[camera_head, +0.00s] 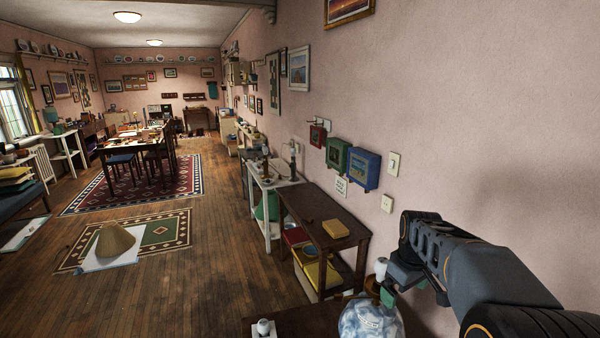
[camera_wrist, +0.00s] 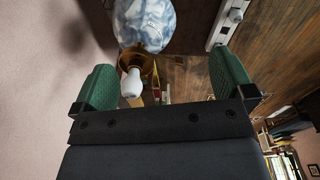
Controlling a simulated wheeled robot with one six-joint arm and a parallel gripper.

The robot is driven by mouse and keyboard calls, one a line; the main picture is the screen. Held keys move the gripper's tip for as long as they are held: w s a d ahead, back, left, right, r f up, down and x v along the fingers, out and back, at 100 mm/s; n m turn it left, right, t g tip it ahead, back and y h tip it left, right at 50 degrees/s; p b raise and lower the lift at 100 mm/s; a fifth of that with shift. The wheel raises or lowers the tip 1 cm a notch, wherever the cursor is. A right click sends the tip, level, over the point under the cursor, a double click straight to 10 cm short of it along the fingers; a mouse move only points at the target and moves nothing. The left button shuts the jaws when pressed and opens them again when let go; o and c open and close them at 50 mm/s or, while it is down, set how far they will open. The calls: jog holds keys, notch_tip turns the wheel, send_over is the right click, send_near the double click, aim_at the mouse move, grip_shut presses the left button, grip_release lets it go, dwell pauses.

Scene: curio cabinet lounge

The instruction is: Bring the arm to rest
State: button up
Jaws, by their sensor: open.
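My gripper (camera_head: 414,288) is at the lower right of the head view, on my dark grey arm (camera_head: 450,260). Its two green finger pads stand wide apart in the wrist view (camera_wrist: 165,82), and it is open. A small white bulb-shaped thing (camera_wrist: 131,84) on a brass-coloured part (camera_wrist: 138,58) shows between the pads, with no pad seen touching it; its distance is hard to tell. Nothing is held.
A blue-and-white marbled globe (camera_head: 370,320) stands close below my gripper on a dark wooden table (camera_head: 308,322).

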jog(key=s+a+m+t, duration=0.1)
jog(key=s+a, duration=0.3)
jog(key=s, duration=0.4)
jog(key=s+a+m+t, duration=0.2)
jog(key=s+a+m, duration=0.2)
jog(key=s, duration=0.4)
jog(key=shift+s+r+t, duration=0.15)
jog(key=shift+r+t, duration=0.15)
